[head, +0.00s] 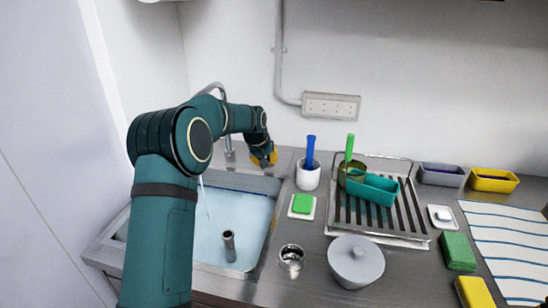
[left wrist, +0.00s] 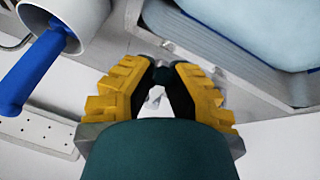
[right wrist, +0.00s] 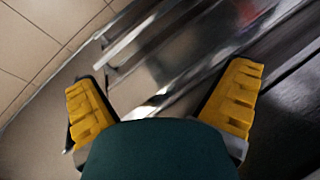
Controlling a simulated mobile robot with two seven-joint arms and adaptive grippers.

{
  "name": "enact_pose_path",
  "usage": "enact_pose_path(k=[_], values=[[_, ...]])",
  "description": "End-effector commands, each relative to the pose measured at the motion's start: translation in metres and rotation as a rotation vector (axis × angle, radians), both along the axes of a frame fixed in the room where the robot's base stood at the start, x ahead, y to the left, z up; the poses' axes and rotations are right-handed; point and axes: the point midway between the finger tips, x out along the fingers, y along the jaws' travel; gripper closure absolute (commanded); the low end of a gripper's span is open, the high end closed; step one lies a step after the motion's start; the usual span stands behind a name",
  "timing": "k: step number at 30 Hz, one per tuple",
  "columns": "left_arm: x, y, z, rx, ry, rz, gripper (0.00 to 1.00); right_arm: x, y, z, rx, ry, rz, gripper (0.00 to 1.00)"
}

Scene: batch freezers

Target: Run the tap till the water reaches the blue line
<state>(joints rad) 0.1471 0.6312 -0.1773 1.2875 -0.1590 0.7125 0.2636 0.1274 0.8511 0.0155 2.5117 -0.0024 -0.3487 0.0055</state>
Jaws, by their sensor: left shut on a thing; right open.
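The sink basin (head: 262,245) is at the left of the head view and holds pale blue water (head: 222,215). A dark blue band (head: 245,184) shows along its far wall, above the water. The grey tap (head: 229,150) stands behind the basin, its spout partly hidden by my left arm. A thin white stream (head: 204,200) falls into the water beside my arm. My left gripper (head: 265,160) is beside the tap at the back of the counter. In the left wrist view it (left wrist: 162,74) is shut on a small, mostly hidden thing. My right gripper (right wrist: 165,100) is open and empty.
A standpipe (head: 229,245) rises from the water. A white cup (head: 307,177) with a blue-handled tool stands right of the sink, near my left gripper.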

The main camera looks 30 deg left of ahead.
Motion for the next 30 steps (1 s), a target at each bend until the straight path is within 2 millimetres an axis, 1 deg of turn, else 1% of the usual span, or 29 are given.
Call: enact_pose_path(k=[1,3,10,16,27,28,29,30], values=[[-0.003,0.006,-0.001,-0.002,0.005,-0.024,1.00,-0.001,0.000,0.003,0.000,0.001,0.000,0.00],[-0.005,0.011,-0.002,-0.002,0.006,-0.064,1.00,-0.001,0.000,0.005,0.000,0.002,0.001,0.00],[-0.009,0.022,-0.002,-0.001,0.005,-0.157,1.00,0.000,0.000,0.010,0.000,0.000,-0.001,0.00],[-0.009,0.025,-0.002,0.000,0.004,-0.188,1.00,0.001,0.000,0.011,0.000,-0.001,-0.003,0.00],[-0.009,0.026,-0.002,0.002,0.004,-0.190,1.00,0.001,0.000,0.011,0.000,-0.002,-0.003,0.00],[-0.009,0.026,-0.002,0.002,0.004,-0.190,0.78,0.001,0.000,0.011,0.000,-0.002,-0.003,0.00],[-0.009,0.026,-0.002,0.002,0.004,-0.190,0.68,0.001,0.000,0.011,0.000,-0.002,-0.003,0.00],[-0.009,0.026,-0.002,0.002,0.004,-0.190,0.55,0.001,0.000,0.011,0.000,-0.002,-0.003,0.00]])
